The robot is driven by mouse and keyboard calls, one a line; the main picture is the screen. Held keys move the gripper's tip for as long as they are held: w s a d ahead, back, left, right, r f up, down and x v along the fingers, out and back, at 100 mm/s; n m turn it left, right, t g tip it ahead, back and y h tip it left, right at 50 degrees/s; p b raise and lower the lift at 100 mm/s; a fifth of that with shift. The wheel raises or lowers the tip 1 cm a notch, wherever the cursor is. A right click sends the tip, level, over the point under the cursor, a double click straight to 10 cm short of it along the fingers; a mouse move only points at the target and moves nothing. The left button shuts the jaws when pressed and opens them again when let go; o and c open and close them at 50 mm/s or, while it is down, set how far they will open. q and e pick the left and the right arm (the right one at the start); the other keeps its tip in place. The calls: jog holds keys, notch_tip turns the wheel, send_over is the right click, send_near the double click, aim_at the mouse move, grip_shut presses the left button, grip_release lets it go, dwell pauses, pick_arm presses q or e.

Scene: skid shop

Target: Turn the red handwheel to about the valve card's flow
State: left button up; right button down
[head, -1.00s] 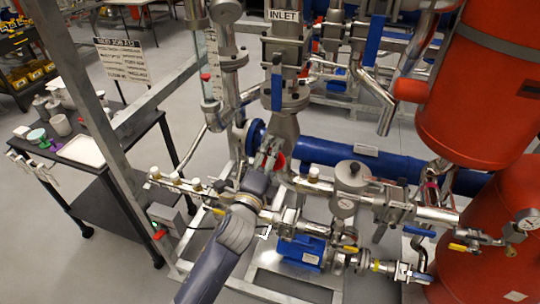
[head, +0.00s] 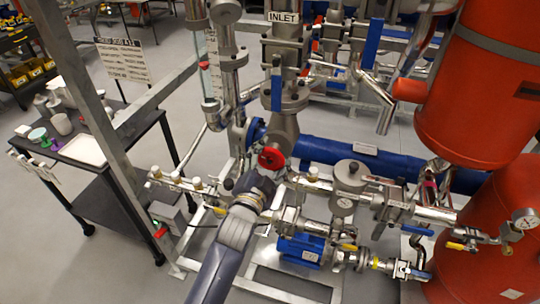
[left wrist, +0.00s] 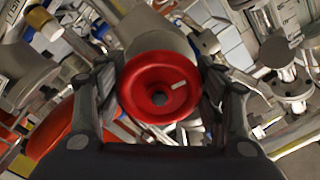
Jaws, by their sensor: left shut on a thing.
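The red handwheel (head: 271,158) shows in the head view at the end of my left arm, below the INLET pipe. In the left wrist view, the handwheel (left wrist: 140,100) faces me, with a pale mark on its upper right face. My left gripper (left wrist: 160,78) is shut on it, one finger on each side. In the head view my left gripper (head: 264,172) is partly hidden by its own wrist. A clear vertical flow tube (head: 212,70) stands at upper left, with a red float (head: 204,66) in it. A white text board (head: 123,62) stands behind; its words are too small to read.
A dark cart (head: 90,170) with cups and a tray stands at left. Metal frame posts and pipes surround the wheel. A blue pump (head: 301,250) sits below right, and red tanks (head: 480,90) stand at right. Grey floor is clear at lower left.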

pick_arm(q)
jog(key=n, duration=0.4)
jog(key=shift+d+n+p, duration=0.1)
jog(key=shift+n+p, duration=0.2)
jog(key=shift+p, duration=0.1)
dwell(0.4)
jog(key=o, duration=1.1)
jog(key=shift+c, duration=0.2)
jog(key=v, duration=1.2)
